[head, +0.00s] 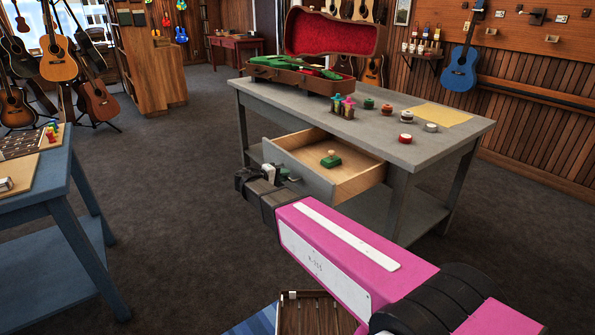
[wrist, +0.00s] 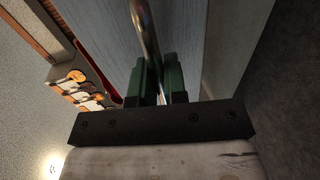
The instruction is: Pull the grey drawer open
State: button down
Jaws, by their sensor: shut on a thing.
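The grey drawer (head: 299,178) stands well open from the grey table (head: 418,157), its pale wood inside showing. A green object with a knob (head: 330,160) lies in it. My gripper (head: 276,175) is at the drawer's front face. In the wrist view my gripper's green fingers (wrist: 161,88) are shut around a shiny metal bar, the drawer handle (wrist: 148,38). The grey drawer front also shows behind the fingers in the wrist view (wrist: 184,45). In the head view the gripper hides most of the handle.
On the table are an open red-lined case (head: 335,35) with a green instrument, small bottles (head: 343,106), several small round tins (head: 406,138) and a yellow sheet (head: 438,115). A blue table (head: 60,190) stands at left. The carpet between the tables is clear.

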jog(key=shift+f+v, duration=0.2)
jog(key=shift+v, duration=0.85)
jog(key=shift+f+v, duration=0.25)
jog(key=shift+v, duration=0.75)
jog(key=shift+a, duration=0.15)
jog(key=c, duration=1.2)
grip_release()
jog(key=v, duration=1.1)
